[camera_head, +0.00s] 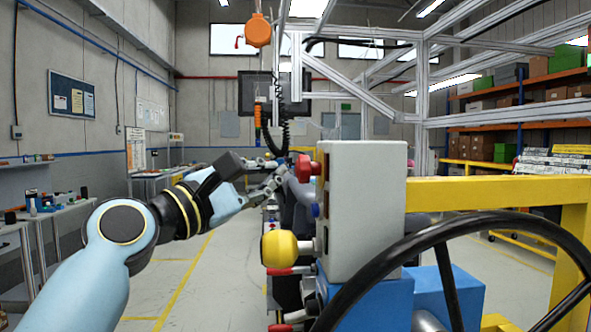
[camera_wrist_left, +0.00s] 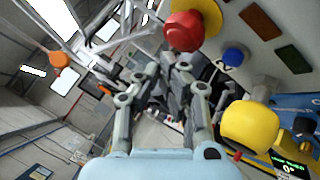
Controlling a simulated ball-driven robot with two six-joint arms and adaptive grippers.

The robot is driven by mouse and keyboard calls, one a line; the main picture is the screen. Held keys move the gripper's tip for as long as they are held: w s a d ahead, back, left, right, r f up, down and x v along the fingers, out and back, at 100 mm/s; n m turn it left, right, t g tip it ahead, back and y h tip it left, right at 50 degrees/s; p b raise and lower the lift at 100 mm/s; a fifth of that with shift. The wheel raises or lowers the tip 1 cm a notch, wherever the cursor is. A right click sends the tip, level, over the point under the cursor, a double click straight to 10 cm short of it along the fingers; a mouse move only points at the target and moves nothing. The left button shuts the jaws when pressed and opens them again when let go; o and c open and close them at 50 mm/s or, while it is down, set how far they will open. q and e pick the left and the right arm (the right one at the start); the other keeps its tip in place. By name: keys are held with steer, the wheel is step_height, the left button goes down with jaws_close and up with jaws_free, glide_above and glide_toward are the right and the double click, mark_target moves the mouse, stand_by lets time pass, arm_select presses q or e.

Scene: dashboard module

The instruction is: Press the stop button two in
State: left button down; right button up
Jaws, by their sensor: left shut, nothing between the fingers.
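A red mushroom-shaped button (camera_head: 303,168) sticks out of the left face of the pale grey control box (camera_head: 365,205). In the left wrist view the red button (camera_wrist_left: 184,31) has a yellow ring behind it, at the top. No label showing which stop button it is can be read. My left gripper (camera_head: 280,176) is shut and empty, just left of the red button in the head view. My right gripper is not in view.
A blue button (camera_wrist_left: 235,56) and a large yellow knob (camera_wrist_left: 248,125) stick out of the same panel. Red-tipped levers (camera_head: 290,270) sit below the yellow knob (camera_head: 279,248) in the head view. A black steering wheel (camera_head: 440,228) and a yellow frame (camera_head: 490,190) stand at right.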

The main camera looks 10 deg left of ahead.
arm_select(q)
steer(key=shift+d, duration=0.15)
steer(key=shift+w+d, duration=0.1)
steer(key=shift+d, duration=0.15)
steer(key=shift+w+d+p, duration=0.1)
steer(key=shift+d+p, duration=0.2)
steer(key=shift+d, duration=0.1)
stand_by(0.7)
steer(key=shift+a, duration=0.1)
steer(key=shift+s+a, duration=0.25)
steer(key=shift+a, duration=0.45)
steer(key=shift+a, duration=0.1)
steer(key=shift+s+a+p, duration=0.15)
steer(key=shift+s+a, duration=0.1)
steer(key=shift+a, duration=0.5)
steer(key=shift+s+a+p, duration=0.15)
steer(key=shift+s+a, duration=0.05)
steer(key=shift+a, duration=0.6)
steer(key=shift+s+a+p, duration=0.15)
steer(key=shift+s+a, duration=0.1)
steer(key=shift+a, duration=0.5)
